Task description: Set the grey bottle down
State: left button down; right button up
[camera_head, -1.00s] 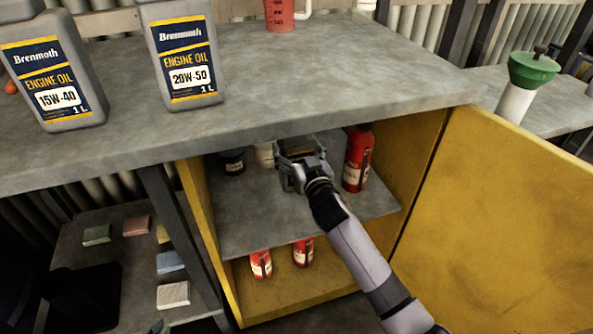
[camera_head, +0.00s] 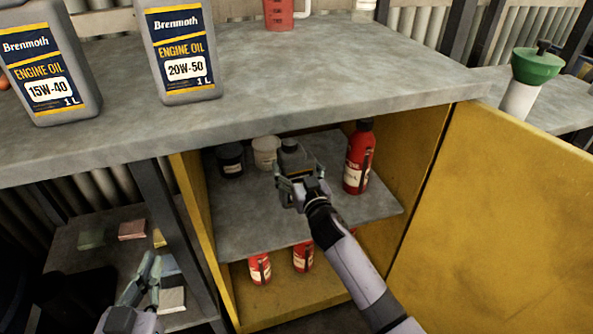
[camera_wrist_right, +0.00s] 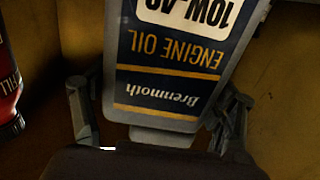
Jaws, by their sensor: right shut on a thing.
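The grey bottle (camera_head: 289,157) is inside the yellow cabinet, above or on its grey upper shelf (camera_head: 262,215). I cannot tell whether its base touches the shelf. My right gripper (camera_head: 290,178) is shut on it from the front. In the right wrist view the bottle (camera_wrist_right: 180,65) sits between the two fingers (camera_wrist_right: 160,110), its Brenmoth engine oil 10W-40 label appearing upside down. My left gripper (camera_head: 150,272) is at the lower left, empty, its fingers apart.
A red extinguisher (camera_head: 358,158) stands right of the bottle. A white tub (camera_head: 265,152) and a dark jar (camera_head: 230,160) stand to its left. The yellow door (camera_head: 500,220) is open on the right. Two oil bottles stand on the worktop (camera_head: 300,80).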

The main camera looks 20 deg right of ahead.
pick_arm(q)
jog(key=shift+r, duration=0.2)
pick_arm(e)
jog(key=shift+r, duration=0.2)
pick_arm(q)
jog(key=shift+r, duration=0.1)
pick_arm(e)
jog(key=o, duration=1.9)
jog(key=shift+f, duration=0.3)
pick_arm(q)
jog(key=shift+r, duration=0.1)
pick_arm(e)
jog(key=shift+o, duration=0.2)
jog(key=shift+r, duration=0.1)
